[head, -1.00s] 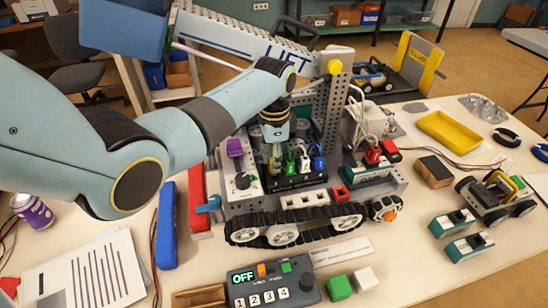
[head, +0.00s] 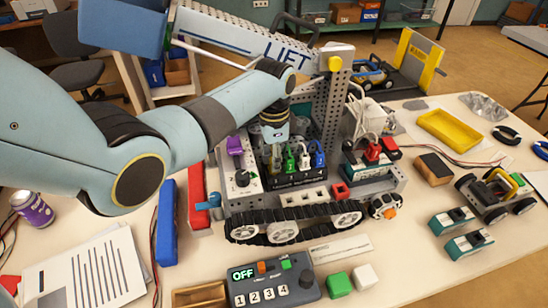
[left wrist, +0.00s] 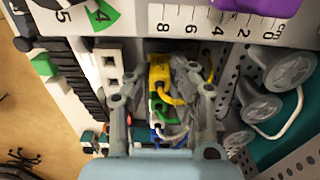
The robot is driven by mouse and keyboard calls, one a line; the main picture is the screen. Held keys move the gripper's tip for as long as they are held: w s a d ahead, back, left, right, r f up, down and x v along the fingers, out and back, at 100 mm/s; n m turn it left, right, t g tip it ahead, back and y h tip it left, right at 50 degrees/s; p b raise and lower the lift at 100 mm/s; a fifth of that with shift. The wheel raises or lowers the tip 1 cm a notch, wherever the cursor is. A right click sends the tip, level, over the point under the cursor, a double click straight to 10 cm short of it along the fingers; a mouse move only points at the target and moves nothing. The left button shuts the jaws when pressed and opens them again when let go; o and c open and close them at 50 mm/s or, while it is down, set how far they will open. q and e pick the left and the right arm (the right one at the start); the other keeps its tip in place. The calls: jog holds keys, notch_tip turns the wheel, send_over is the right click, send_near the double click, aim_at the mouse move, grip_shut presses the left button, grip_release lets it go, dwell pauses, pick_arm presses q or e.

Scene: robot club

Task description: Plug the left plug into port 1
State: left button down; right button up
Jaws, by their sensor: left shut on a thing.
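The black port box (head: 298,181) stands on the deck of the tracked robot, with a row of coloured plugs at it. My left gripper (head: 276,160) is over the left end of that row, fingers pointing down. In the left wrist view its fingers are closed on the yellow plug (left wrist: 160,72), whose yellow cable loops to one side. The green plug (head: 290,161), a white plug (head: 304,159) and the blue plug (head: 317,157) are to its right. The fingers hide the yellow plug's lower end, so I cannot tell how deep it sits. My right gripper is out of view.
The perforated upright (head: 331,115) and lift arm (head: 250,38) rise behind. The control box (head: 270,284) reads OFF in front.

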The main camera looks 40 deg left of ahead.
pick_arm(q)
jog(key=shift+f, duration=0.45)
dwell(0.6)
jog(key=shift+s+f, duration=0.1)
dwell(0.8)
jog(key=c, duration=1.1)
grip_release()
notch_tip(320, 180, up, 3)
jog(key=p, duration=0.3)
jog(key=shift+r+p, duration=0.2)
jog(key=shift+p, duration=0.15)
jog(key=shift+r+p, duration=0.4)
jog(key=shift+r, duration=1)
jog(key=shift+f, duration=0.1)
